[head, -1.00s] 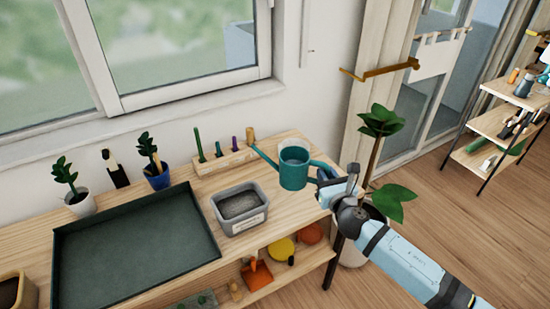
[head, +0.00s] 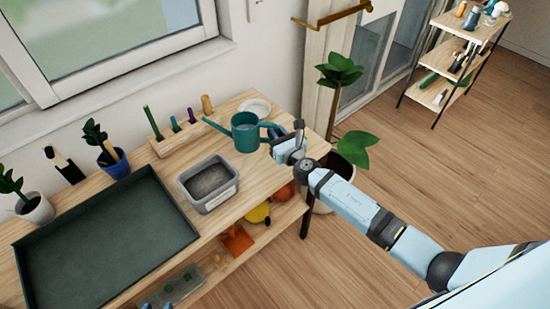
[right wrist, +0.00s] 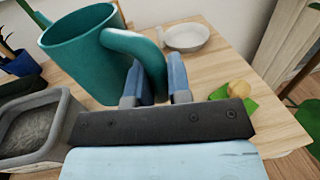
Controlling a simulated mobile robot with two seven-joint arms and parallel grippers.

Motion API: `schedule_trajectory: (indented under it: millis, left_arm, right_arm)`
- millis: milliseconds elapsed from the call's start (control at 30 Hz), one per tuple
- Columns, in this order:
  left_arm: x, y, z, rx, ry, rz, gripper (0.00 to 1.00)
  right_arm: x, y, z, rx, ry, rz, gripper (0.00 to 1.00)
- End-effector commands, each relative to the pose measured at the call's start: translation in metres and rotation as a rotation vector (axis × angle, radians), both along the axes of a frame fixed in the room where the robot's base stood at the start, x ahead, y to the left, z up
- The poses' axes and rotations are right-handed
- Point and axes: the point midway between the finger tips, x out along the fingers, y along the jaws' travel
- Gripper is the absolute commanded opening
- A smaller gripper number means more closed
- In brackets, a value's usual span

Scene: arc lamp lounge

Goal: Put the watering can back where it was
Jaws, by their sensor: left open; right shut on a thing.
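The teal watering can (head: 245,136) is at the right end of the wooden bench, its spout pointing left in the head view. My right gripper (head: 285,140) is shut on its handle. In the right wrist view the can (right wrist: 80,50) is upright or nearly so, and the right fingers (right wrist: 155,85) close around the handle (right wrist: 150,55). I cannot tell whether its base touches the bench.
A white dish (head: 257,106) stands behind the can. A grey tub (head: 210,205) and a wooden tool rack (head: 163,147) are left of it. A large dark tray (head: 60,245) fills the bench's left. A potted plant (head: 355,148) stands beyond the right end.

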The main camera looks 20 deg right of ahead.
Motion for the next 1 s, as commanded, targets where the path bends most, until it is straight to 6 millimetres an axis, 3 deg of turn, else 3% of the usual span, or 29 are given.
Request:
schedule_trajectory:
  millis: [33, 267, 500, 967, 1000]
  left_arm:
    - [0.000, 0.000, -0.015, 0.000, 0.000, 0.000, 0.43]
    - [0.000, 0.000, -0.024, -0.003, 0.003, 0.001, 0.43]
    - [0.001, -0.001, -0.044, -0.012, 0.011, 0.006, 0.43]
    - [0.003, -0.003, -0.045, -0.021, 0.018, 0.011, 0.43]
    - [0.003, -0.003, -0.046, -0.021, 0.019, 0.012, 0.43]
  right_arm:
    - [0.000, 0.000, -0.017, -0.001, -0.002, 0.000, 0.00]
    - [0.001, 0.000, -0.035, -0.001, -0.002, -0.001, 0.00]
    - [0.001, 0.000, -0.070, -0.001, -0.001, 0.000, 0.00]
    - [0.000, 0.000, -0.078, 0.001, -0.003, -0.001, 0.00]
    - [0.000, 0.000, -0.080, 0.000, -0.001, 0.000, 0.21]
